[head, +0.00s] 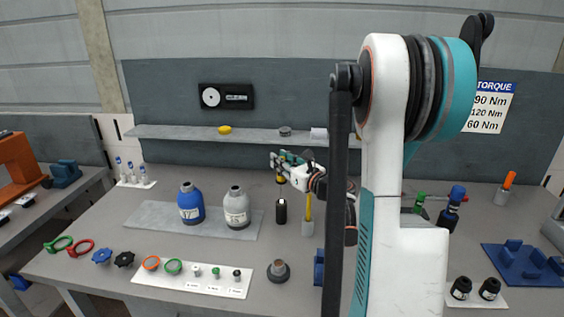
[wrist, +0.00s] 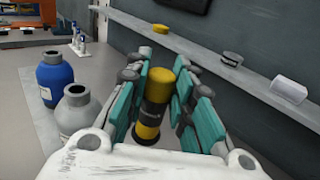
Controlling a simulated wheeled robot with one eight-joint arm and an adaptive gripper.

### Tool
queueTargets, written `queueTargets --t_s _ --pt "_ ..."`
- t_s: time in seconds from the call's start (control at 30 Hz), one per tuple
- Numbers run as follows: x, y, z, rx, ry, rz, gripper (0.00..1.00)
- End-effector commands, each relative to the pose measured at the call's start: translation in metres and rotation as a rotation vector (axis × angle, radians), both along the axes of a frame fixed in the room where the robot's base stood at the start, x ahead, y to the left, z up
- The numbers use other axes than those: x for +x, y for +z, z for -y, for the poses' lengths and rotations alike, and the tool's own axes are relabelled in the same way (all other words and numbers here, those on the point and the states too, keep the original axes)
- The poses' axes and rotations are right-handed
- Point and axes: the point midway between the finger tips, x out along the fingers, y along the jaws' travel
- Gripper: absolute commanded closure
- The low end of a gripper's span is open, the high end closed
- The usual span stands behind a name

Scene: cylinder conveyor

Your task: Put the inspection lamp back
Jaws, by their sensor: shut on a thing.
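The likely inspection lamp is an upright cylinder with yellow and black bands (wrist: 153,108), seen between the teal fingers in the wrist view. My gripper (wrist: 160,88) is shut on it, with fingers on its left and right sides. In the head view my gripper (head: 283,162) is above the back middle of the bench, in front of the shelf. A yellow and black part of the lamp (head: 281,179) shows just below the fingers. A black cylinder (head: 281,211) stands below it; whether the two touch I cannot tell.
A blue bottle (head: 190,203) and a grey bottle (head: 237,207) stand left on a grey mat. A grey cup (head: 307,228) with a yellow stick is close on the right. The wall shelf (head: 190,132) runs behind, carrying a yellow puck (head: 224,130).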

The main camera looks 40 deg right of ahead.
Motion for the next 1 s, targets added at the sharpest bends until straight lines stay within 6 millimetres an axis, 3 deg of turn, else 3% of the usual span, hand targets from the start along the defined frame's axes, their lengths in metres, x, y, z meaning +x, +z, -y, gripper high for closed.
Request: queueTargets --t_s 1.0 --pt "0.000 -0.024 0.000 0.000 0.000 0.000 1.00"
